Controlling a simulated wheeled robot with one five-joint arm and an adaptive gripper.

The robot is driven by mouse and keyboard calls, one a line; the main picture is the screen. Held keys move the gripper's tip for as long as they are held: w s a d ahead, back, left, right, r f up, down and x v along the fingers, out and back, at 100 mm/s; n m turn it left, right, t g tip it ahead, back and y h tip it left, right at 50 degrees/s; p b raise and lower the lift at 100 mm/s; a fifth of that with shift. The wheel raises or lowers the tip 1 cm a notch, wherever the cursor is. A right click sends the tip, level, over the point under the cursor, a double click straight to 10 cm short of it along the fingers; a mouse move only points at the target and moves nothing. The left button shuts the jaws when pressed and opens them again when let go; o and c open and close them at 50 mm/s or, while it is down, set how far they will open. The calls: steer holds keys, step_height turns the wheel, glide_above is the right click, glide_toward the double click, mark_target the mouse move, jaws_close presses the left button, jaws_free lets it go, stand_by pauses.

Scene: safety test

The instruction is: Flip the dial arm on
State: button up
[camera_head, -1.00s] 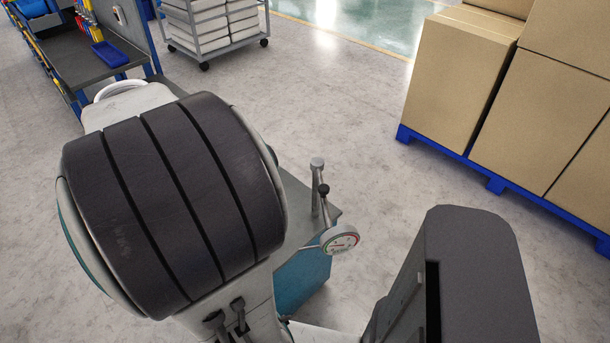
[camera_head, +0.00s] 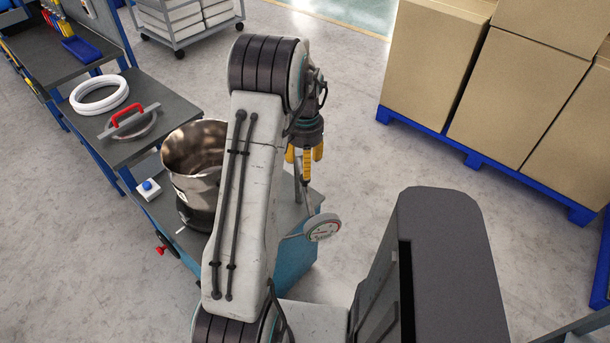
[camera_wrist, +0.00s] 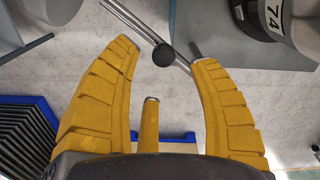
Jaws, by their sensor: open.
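The round white dial (camera_head: 322,228) sits at the right side of the blue-sided station, beside a metal post (camera_head: 297,190). In the wrist view a metal rod ending in a black ball knob (camera_wrist: 163,55) shows between the fingertips; a second metal rod (camera_wrist: 132,20) crosses near it. My gripper (camera_head: 306,155), with yellow fingers, is above and close to the post and dial. In the wrist view my gripper (camera_wrist: 159,46) is open, its fingers apart on either side of the knob. Contact with the knob cannot be told. The dial's face is partly turned away.
A metal pot (camera_head: 192,150) stands on the station left of my arm. A lid with a red handle (camera_head: 128,120), a white ring (camera_head: 99,94) and a blue button (camera_head: 149,186) lie farther left. Boxes (camera_head: 435,65) on a blue pallet (camera_head: 470,155) stand right. Floor between is clear.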

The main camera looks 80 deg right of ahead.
mark_target(304, 185)
steer(key=shift+d+f, duration=0.1)
steer(key=shift+d, duration=0.25)
steer(key=shift+f, duration=0.3)
steer(key=shift+f+p, duration=0.55)
steer(key=shift+f, duration=2.55)
jaws_close()
